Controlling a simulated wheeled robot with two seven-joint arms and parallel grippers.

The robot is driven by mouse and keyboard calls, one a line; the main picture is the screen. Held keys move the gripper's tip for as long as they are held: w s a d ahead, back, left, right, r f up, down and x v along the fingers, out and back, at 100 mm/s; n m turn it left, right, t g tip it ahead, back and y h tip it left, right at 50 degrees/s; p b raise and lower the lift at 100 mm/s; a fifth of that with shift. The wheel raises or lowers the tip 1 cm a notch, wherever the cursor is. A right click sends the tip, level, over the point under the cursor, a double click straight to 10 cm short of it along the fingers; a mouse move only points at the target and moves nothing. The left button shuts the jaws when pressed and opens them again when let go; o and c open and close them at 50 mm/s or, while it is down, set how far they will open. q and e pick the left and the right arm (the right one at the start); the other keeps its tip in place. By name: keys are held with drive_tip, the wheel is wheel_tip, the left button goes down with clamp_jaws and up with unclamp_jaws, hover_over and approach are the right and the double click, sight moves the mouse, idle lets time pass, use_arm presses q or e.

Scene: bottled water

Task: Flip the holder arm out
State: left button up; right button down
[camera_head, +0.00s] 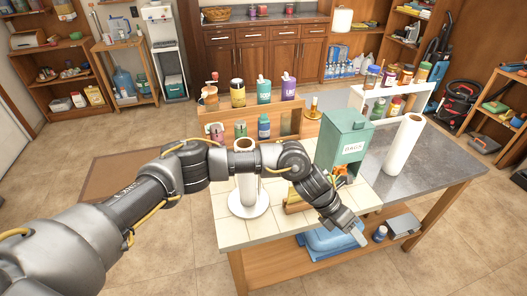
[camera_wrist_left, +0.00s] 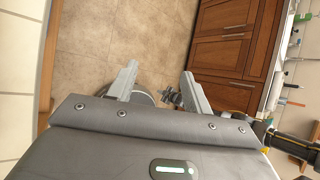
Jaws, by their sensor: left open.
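A white upright roll on a round-based stand (camera_head: 249,205) stands on the tiles, partly hidden behind my arm. Another white roll (camera_head: 403,146) stands on the grey counter to the right. I cannot make out a holder arm clearly in either view. My right gripper is not in view.
A green bags box (camera_head: 345,138) stands behind my gripper. A wooden rack (camera_head: 290,122) with several jars and bottles stands behind my arm. A blue bin (camera_head: 330,243) sits on the lower shelf. Wooden cabinets (camera_wrist_left: 222,55) show beyond the floor in the left wrist view.

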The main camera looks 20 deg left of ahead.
use_arm(q)
drive_tip(key=w+a+r+m+y, duration=0.25)
drive_tip(key=w+a+r, duration=0.2)
drive_tip(key=a, duration=0.35)
drive_tip(key=w+a+r+m+y, duration=0.25)
drive_tip(key=w+a+r, duration=0.2)
drive_tip(key=a, duration=0.35)
drive_tip(key=w+a+r+t+y, duration=0.1)
drive_tip(key=w+a+r+y, duration=0.3)
drive_tip(key=a+r, duration=0.85)
wheel_tip(320, 180, down, 10)
drive_tip(key=shift+s+d+r+p, duration=0.1)
drive_tip(key=shift+d+p, duration=0.05)
drive_tip(key=shift+p, duration=0.9)
drive_tip(key=shift+f, duration=0.5)
drive_tip(key=c, duration=1)
